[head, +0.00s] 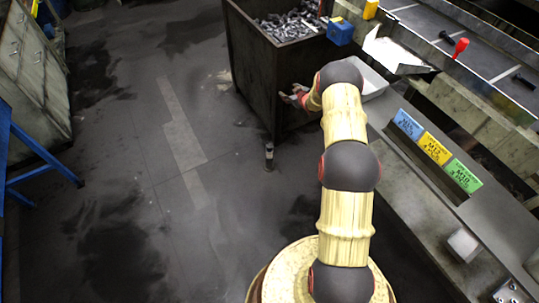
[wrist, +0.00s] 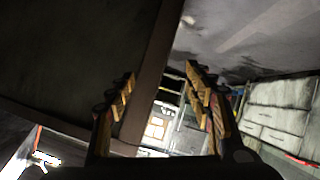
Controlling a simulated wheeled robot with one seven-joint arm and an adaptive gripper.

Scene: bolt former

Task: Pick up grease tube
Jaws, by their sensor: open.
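I cannot clearly identify the grease tube in either view. A small red piece (head: 460,47) lies on the bench at upper right in the head view, too small to name surely. My gripper (head: 293,96) is beside the near right part of the dark metal bin, partly hidden behind my arm. In the wrist view my gripper (wrist: 160,90) has its two fingers wide apart, with nothing between them. Behind them are the dark bin side and the room beyond.
The dark bin (head: 253,70) holds many metal parts. A blue block (head: 340,31) sits at its right rim. Blue, yellow and green labels (head: 436,149) line the bench at right, with a small white block (head: 463,244) below. The floor (head: 130,170) at left is mostly clear.

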